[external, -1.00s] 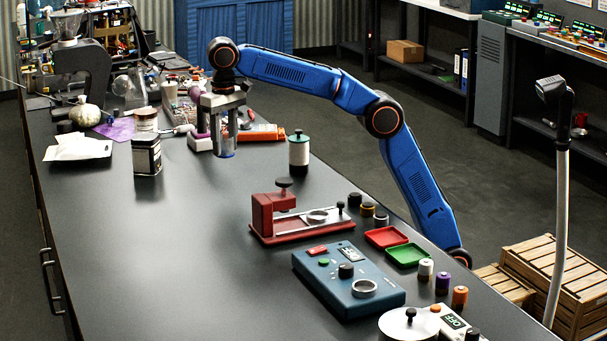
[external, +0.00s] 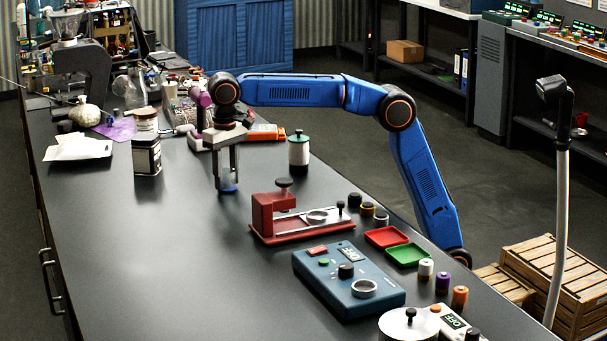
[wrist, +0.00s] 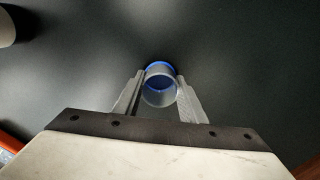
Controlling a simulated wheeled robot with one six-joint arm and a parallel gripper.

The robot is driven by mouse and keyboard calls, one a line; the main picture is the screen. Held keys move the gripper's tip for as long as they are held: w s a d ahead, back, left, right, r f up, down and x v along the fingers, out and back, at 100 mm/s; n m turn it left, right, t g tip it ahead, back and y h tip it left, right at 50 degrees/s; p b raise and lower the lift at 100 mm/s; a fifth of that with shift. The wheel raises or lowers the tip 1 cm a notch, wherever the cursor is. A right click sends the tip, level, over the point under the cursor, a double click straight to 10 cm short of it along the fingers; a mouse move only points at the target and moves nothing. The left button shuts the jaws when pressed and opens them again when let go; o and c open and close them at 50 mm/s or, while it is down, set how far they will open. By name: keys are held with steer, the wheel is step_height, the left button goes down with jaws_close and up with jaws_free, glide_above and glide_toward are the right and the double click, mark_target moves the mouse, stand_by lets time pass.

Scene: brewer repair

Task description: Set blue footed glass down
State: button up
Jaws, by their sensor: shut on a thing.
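The blue footed glass (external: 228,184) is low over the dark bench top, upright, with its blue foot downward. I cannot tell for certain whether the foot touches the bench. My gripper (external: 227,178) points down and is shut on the glass, one finger on each side. In the wrist view the glass (wrist: 160,86) shows as a clear ring with a blue rim between the fingertips of my gripper (wrist: 160,98). In the external view the fingers hide most of the glass's upper part.
A dark-labelled jar (external: 147,157) stands to the left. A blue meter box (external: 348,280) is nearer the camera. The bench (external: 150,245) in front is clear.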

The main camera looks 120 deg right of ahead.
steer(key=o, duration=1.1)
steer(key=shift+f, duration=0.1)
step_height(320, 180, up, 12)
steer(key=shift+r, duration=0.15)
stand_by(0.4)
